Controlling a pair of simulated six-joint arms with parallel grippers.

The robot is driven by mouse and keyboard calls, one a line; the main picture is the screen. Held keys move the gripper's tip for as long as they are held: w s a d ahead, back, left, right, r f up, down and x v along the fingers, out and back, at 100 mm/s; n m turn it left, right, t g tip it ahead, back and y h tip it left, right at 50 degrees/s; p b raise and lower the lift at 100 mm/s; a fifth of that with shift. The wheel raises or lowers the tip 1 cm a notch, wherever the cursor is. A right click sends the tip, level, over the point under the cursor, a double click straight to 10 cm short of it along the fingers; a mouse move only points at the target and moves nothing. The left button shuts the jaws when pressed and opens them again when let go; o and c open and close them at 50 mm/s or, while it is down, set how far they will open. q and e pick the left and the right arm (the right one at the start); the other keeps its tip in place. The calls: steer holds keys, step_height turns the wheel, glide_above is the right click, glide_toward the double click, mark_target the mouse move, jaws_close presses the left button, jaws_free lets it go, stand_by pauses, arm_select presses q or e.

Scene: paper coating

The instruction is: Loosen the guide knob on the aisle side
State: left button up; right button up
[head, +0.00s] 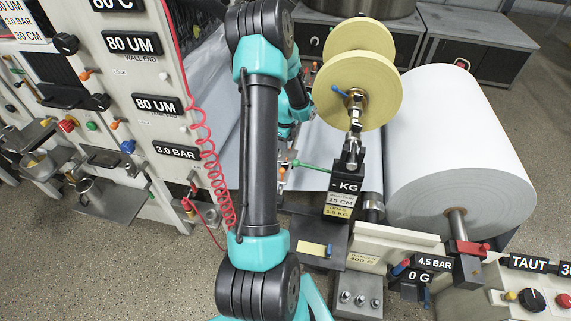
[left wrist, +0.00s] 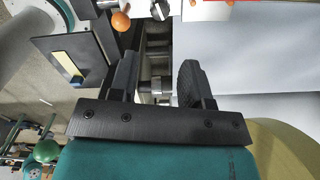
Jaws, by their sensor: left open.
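My left gripper (left wrist: 158,70) is open in the left wrist view, with its two dark fingers spread. A shiny metal cylinder (left wrist: 155,86) on a rail shows between the fingers. I cannot tell whether they touch it. An orange ball-shaped knob (left wrist: 120,20) lies beyond the left finger, apart from the gripper. I cannot tell which fitting is the aisle-side guide knob. In the head view the left arm crosses the middle and hides most of its gripper. A small orange fitting (head: 282,174) and a green lever (head: 312,165) show beside the arm. My right gripper is not in view.
A large white paper roll (head: 450,140) stands at right. Yellow discs (head: 352,90) sit on a shaft above the web. A labelled panel (head: 150,80) with a red coiled hose (head: 207,160) stands at left. A dark plate (head: 305,228) lies near the arm.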

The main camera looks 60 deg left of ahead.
arm_select(q)
step_height(320, 180, down, 13)
steer(key=shift+f, duration=0.1)
stand_by(0.3)
steer(key=c, duration=0.6)
steer(key=shift+c, duration=0.2)
steer(key=shift+n, duration=0.4)
steer(key=n, duration=1.1)
steer(key=shift+a, duration=0.1)
stand_by(0.4)
